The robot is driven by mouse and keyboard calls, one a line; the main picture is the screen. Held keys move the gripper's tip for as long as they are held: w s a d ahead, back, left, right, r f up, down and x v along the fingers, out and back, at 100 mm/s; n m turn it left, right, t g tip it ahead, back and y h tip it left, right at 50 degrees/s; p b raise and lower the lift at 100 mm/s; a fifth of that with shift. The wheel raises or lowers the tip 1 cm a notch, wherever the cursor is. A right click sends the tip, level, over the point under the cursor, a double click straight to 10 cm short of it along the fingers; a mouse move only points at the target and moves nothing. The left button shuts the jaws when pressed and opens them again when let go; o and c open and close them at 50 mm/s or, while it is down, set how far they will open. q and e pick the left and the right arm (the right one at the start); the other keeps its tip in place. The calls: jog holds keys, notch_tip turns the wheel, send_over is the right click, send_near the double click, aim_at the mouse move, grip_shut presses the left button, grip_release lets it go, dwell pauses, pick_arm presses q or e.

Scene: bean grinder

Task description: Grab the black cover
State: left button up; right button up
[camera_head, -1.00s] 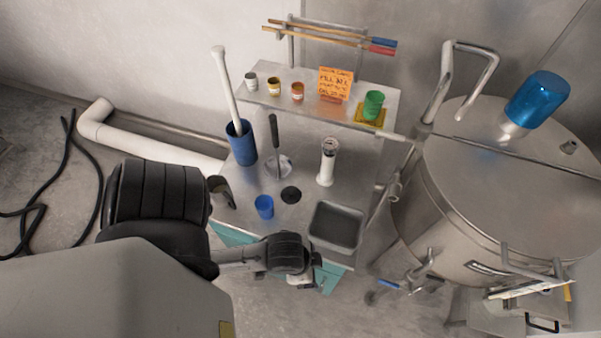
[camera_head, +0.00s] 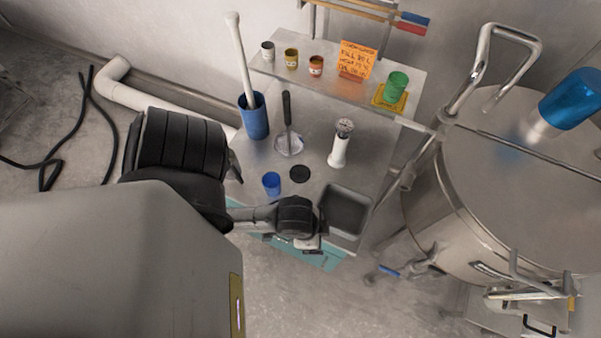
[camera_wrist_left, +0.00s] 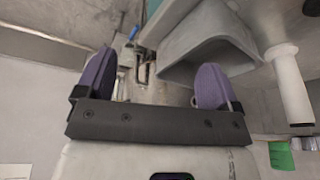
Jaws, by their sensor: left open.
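The black cover (camera_head: 300,173) is a flat, round, dark disc lying on the metal worktop, right of a small blue cup (camera_head: 271,184). A white hand grinder (camera_head: 341,144) stands behind it to the right. My left arm reaches in from the left, and its wrist is in front of the cover near the bench's front edge. My left gripper (camera_wrist_left: 155,85) is open and empty in the wrist view, with its two purple fingers wide apart. The cover cannot be made out in that view. My right gripper is not in view.
A grey tray (camera_head: 344,212) sits at the worktop's front right. A tall blue container (camera_head: 254,117) and a dark-handled tool (camera_head: 288,125) stand behind. A raised shelf (camera_head: 352,88) holds several small cups. A large steel tank (camera_head: 510,190) is at right.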

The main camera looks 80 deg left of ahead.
pick_arm(q)
jog(key=shift+c, duration=0.4)
jog(key=c, duration=0.5)
jog(key=shift+c, duration=0.2)
